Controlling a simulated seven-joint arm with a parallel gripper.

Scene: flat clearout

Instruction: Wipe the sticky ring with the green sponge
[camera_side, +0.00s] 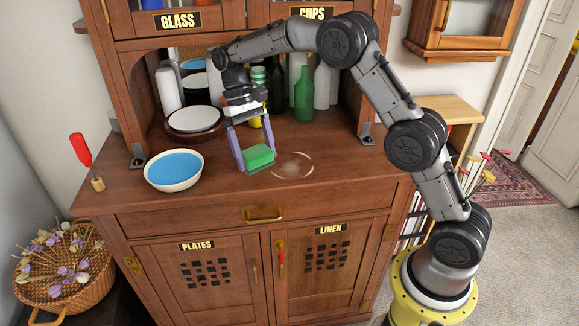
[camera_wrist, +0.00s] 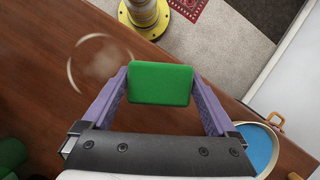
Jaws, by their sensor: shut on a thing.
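A green sponge (camera_side: 259,156) is held between the two purple fingers of my gripper (camera_side: 257,158), just left of the sticky ring in the side view. In the wrist view the sponge (camera_wrist: 160,84) sits between the fingertips of my gripper (camera_wrist: 160,85). The sticky ring (camera_side: 292,165) is a pale, smeared circle on the brown cabinet top. It also shows in the wrist view (camera_wrist: 72,75), to the left of the sponge. The sponge is close to the cabinet top; I cannot tell whether it touches it.
A bowl with blue contents (camera_side: 174,170) stands left of my gripper, with a red-handled tool (camera_side: 83,155) beyond it at the left edge. Stacked plates (camera_side: 194,122) and a green bottle (camera_side: 303,95) stand behind. The top right of the ring is clear.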

